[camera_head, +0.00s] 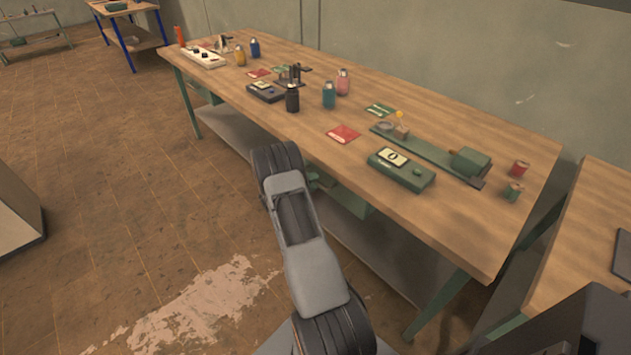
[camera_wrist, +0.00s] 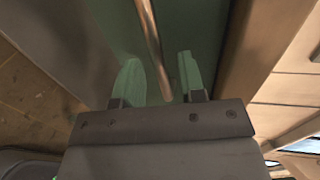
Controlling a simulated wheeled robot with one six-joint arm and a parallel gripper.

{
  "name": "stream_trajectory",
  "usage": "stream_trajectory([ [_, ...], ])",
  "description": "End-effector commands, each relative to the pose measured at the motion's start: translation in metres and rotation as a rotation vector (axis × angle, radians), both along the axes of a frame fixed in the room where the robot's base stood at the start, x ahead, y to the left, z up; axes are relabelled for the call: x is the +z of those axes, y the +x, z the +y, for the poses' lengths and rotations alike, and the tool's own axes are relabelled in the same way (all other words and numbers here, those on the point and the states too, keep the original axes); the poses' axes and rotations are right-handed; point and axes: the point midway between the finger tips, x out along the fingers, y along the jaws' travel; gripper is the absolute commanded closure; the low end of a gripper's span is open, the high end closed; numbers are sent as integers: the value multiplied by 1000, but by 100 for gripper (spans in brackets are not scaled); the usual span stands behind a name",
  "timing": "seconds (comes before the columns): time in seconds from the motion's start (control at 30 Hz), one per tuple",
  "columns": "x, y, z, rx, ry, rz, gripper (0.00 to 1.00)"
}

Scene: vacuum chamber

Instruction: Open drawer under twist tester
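The twist tester (camera_head: 432,156), a long green base with a block at one end and a green control box (camera_head: 400,170) in front, sits on the wooden workbench. Below the bench's front edge is a green drawer (camera_head: 350,201), partly hidden by my arm. In the wrist view, the drawer's green front (camera_wrist: 205,25) fills the upper middle, with a copper-coloured bar handle (camera_wrist: 151,38) running down it. My gripper (camera_wrist: 159,62) is open, its two green fingers on either side of the handle. Gaps show between the handle and both fingers. Whether the drawer is fully shut is unclear.
The workbench top (camera_head: 440,215) holds bottles, cards and small devices. A lower shelf (camera_head: 375,262) runs beneath it. A second bench (camera_head: 590,225) stands at the right. The floor (camera_head: 130,215) left of my arm is mostly clear.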

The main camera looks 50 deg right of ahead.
Motion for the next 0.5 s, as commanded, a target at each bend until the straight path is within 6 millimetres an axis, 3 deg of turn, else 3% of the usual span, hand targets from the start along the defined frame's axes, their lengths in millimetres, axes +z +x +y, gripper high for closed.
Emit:
stream_trajectory([
  [0.2,-4,-2,-17,-1,0,-1,63],
  [0.5,-4,-2,-21,0,0,0,63],
])
